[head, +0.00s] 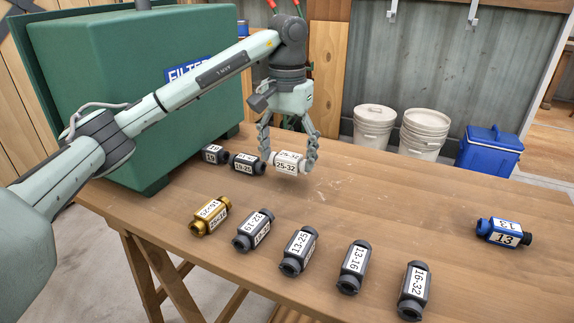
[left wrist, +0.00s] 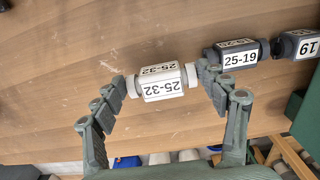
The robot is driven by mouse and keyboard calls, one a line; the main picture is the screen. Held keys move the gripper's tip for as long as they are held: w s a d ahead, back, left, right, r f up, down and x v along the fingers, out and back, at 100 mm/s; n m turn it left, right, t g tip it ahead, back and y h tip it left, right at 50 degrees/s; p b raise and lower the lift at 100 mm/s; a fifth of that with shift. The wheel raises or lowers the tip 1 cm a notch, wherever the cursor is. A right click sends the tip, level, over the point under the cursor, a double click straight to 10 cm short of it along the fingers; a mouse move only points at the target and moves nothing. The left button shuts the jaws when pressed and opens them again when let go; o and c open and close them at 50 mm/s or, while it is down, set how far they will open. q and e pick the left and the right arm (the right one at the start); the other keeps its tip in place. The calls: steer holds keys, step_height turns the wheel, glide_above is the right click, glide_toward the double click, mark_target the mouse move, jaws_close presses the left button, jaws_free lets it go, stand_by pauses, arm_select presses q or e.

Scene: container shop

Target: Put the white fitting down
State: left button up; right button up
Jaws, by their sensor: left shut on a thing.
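The white fitting (head: 289,163), labelled 25-32, is at the right end of the back row on the wooden table (head: 370,200). My left gripper (head: 290,160) points down over it, with one finger at each end. In the left wrist view the left gripper (left wrist: 165,88) is shut on the white fitting (left wrist: 162,83) by its two ends. The fitting is at or very near the table top; I cannot tell whether it touches. My right gripper is in neither view.
Dark fittings (head: 246,164) stand close left of the white one. A front row holds a gold fitting (head: 210,215) and several dark ones (head: 298,251). A blue fitting (head: 504,232) lies far right. A green box (head: 140,90) stands behind left. The table's middle right is clear.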

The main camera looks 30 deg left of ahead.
mark_target(287, 158)
arm_select(q)
step_height(287, 158, down, 3)
steer(key=shift+r, duration=0.2)
steer(key=shift+f, duration=0.25)
steer(key=o, duration=1.2)
steer(key=shift+c, duration=0.2)
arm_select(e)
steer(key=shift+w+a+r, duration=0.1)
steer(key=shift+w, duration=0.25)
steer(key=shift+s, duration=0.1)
